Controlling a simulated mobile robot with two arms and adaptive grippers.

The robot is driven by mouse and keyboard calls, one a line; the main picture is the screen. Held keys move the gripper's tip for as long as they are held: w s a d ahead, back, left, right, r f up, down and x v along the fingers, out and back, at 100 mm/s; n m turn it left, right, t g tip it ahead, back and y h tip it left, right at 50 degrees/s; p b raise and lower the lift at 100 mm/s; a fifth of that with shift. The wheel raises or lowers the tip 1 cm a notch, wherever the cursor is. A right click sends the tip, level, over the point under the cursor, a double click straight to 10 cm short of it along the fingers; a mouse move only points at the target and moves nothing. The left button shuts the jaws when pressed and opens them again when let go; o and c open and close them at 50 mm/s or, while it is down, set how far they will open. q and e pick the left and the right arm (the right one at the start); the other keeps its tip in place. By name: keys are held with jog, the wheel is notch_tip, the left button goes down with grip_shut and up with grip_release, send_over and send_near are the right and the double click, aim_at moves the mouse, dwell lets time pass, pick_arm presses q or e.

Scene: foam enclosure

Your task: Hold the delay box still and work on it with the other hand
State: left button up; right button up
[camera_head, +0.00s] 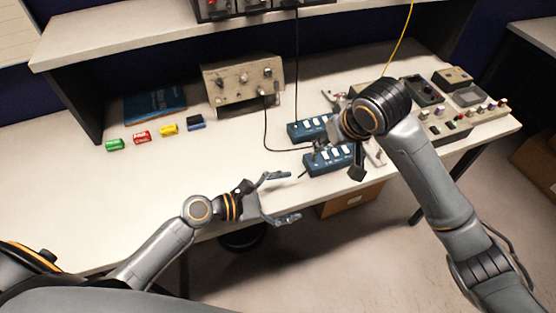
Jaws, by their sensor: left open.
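Two blue boxes with pale switches on top lie on the bench right of centre in the head view, a rear one (306,128) and a front one (325,160). I cannot tell which is the delay box. My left gripper (286,197) is open and empty, at the bench's front edge, left of and nearer than the front box, apart from it. My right gripper (338,135) is over the right ends of the two boxes and partly covers them. Its wrist hides much of it, so its finger opening and any contact are unclear.
A beige instrument with knobs (243,82) stands behind, with a black cable running toward the boxes. Green (115,144), red, yellow and blue small items and a blue book (154,104) lie left. Control panels (462,115) fill the right end. The left front bench is clear.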

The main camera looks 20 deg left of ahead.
aim_at(313, 161)
pick_arm(q)
jog(key=w+a+r+n, duration=0.1)
jog(key=w, duration=0.1)
jog(key=w+a+r+n, duration=0.1)
jog(key=w+a+n, duration=0.1)
jog(key=w+a+r+n+g+y, duration=0.1)
jog(key=w, duration=0.2)
jog(key=shift+a+n, duration=0.15)
jog(key=shift+n, duration=0.25)
jog(key=x, duration=1.3)
jog(key=shift+w+d+f, duration=0.15)
jog(key=shift+w+d, duration=0.05)
jog(key=shift+d, duration=0.05)
jog(key=c, duration=1.7)
jog(key=shift+o, duration=0.2)
pick_arm(e)
jog(key=shift+o, duration=1.1)
jog(key=shift+w+a+f+n+g, duration=0.5)
jog(key=shift+w+f+n, duration=0.3)
jog(key=shift+f, duration=0.75)
jog(key=shift+w+a+f+n+g, duration=0.55)
jog(key=shift+f+n, duration=0.45)
jog(key=shift+f, duration=0.5)
jog(key=shift+w+a+f+n+g, duration=0.4)
jog(key=shift+w+f+n, duration=0.45)
jog(key=shift+f, duration=0.7)
